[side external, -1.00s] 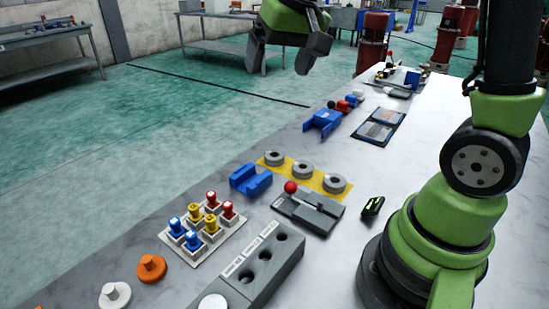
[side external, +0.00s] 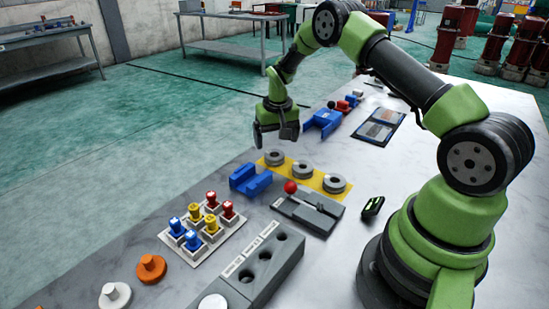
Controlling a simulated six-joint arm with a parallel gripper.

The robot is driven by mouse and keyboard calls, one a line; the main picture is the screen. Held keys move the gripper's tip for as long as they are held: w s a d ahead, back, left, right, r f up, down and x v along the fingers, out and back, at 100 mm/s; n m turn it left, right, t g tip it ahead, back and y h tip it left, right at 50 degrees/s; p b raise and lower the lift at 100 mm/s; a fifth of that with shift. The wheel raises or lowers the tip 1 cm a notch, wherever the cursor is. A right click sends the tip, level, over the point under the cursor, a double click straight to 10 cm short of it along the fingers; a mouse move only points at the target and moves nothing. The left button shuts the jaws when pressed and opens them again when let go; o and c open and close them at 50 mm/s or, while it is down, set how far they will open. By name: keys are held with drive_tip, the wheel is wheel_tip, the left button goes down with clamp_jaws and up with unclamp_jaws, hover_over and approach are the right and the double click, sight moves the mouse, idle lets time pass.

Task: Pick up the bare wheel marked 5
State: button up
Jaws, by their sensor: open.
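Three bare grey wheels lie in a row on a yellow strip (side external: 318,179): a left wheel (side external: 274,158), a middle wheel (side external: 303,169) and a right wheel (side external: 334,184). The number marks on them are too small to read, so I cannot tell which is marked 5. My gripper (side external: 275,142) is open and empty, pointing down. In the picture it is just above the left wheel; its exact height is unclear.
A blue cradle (side external: 250,180) stands left of the strip. A grey fixture with a red-knobbed lever (side external: 291,187) lies in front. A blue bracket (side external: 322,122) lies behind. A white tray (side external: 205,238) holds several coloured plugs. A grey block with holes (side external: 262,262) stands at the front.

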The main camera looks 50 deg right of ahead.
sight(274, 152)
drive_tip(key=f, duration=0.5)
drive_tip(key=shift+w+d+f, duration=0.1)
drive_tip(key=shift+w+f, duration=0.05)
drive_tip(key=shift+w, duration=0.1)
drive_tip(key=shift+c, duration=0.2)
drive_tip(key=c, duration=1.1)
drive_tip(key=shift+c, duration=0.2)
